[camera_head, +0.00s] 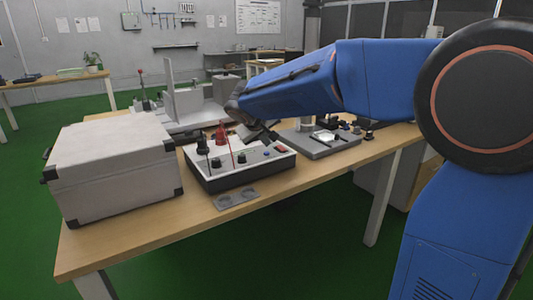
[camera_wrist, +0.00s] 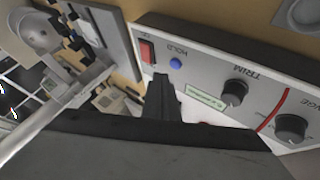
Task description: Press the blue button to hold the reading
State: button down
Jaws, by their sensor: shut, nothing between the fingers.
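The blue button (camera_wrist: 176,63) sits beside the word HOLD on the light panel of a control box (camera_wrist: 205,66). It also shows in the head view as a small blue dot (camera_head: 266,154) near the right end of the box (camera_head: 240,176). My gripper (camera_wrist: 161,80) is shut and empty, with its dark fingertips near the button in the wrist view and apart from it in the picture. In the head view my gripper (camera_head: 262,133) is over the back right part of the box, partly hidden. Its height above the panel is hard to tell.
A red switch (camera_wrist: 148,51) is close beside the button, and the TRIM knob (camera_wrist: 235,92) is on its other side. Red and black plugs with leads stand on the box. A large grey case (camera_head: 115,175) is to the left. A grey fixture (camera_head: 318,144) is to the right.

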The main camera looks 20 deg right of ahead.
jog(key=shift+r, duration=2.8)
jog(key=s+d+f+m+g+y, duration=0.1)
jog(key=s+d+f, duration=0.15)
jog(key=s, duration=0.45)
jog(key=s+d+f, duration=0.1)
jog(key=s+d, duration=0.2)
jog(key=s, duration=0.5)
jog(key=s+d+f+m+g+y, duration=0.1)
jog(key=s+d+f, duration=0.15)
jog(key=s, duration=0.45)
jog(key=s+f+y, duration=0.1)
jog(key=s+f, duration=0.4)
jog(key=s, duration=0.5)
jog(key=s+f+m+g+y, duration=0.1)
jog(key=s+f, duration=0.5)
jog(key=s, duration=0.4)
jog(key=shift+a+f+y, duration=0.2)
jog(key=shift+y, duration=0.1)
jog(key=shift+s, duration=0.1)
